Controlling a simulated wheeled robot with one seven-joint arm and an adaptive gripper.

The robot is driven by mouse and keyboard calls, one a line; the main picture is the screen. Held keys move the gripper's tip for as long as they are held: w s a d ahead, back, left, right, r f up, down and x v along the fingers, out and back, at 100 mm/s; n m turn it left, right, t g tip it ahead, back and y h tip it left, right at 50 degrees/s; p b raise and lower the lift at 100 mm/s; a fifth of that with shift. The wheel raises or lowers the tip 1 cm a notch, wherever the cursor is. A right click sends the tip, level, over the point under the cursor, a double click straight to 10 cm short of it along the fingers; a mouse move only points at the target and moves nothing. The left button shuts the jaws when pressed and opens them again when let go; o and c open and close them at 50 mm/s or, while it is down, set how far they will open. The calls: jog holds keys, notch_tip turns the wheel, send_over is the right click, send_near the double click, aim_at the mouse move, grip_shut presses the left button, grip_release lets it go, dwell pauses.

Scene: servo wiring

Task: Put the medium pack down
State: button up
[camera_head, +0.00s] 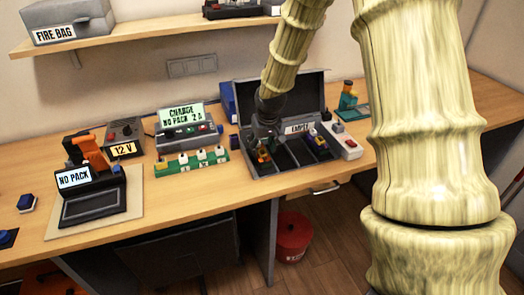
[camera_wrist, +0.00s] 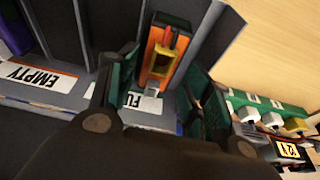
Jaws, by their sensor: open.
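An orange pack (camera_wrist: 153,62) with a yellow connector sits in a left compartment of the open grey case (camera_head: 288,163), by a partly hidden label starting "FU". My gripper (camera_wrist: 160,78) is open, its green fingers on either side of the pack with a gap at the right. In the head view my gripper (camera_head: 264,153) is low inside the case's left part, and the pack is mostly hidden there. I cannot tell which pack is the medium one.
The charger (camera_head: 187,133) reads "NO PACK", as does the servo stand (camera_head: 90,190) at left. A green strip with white plugs (camera_head: 191,161) lies left of the case. The raised lid (camera_head: 295,98) is behind my gripper.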

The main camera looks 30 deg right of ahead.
jog(key=b+v, duration=0.1)
jog(key=v, duration=0.7)
jog(key=shift+s, duration=0.1)
dwell(0.4)
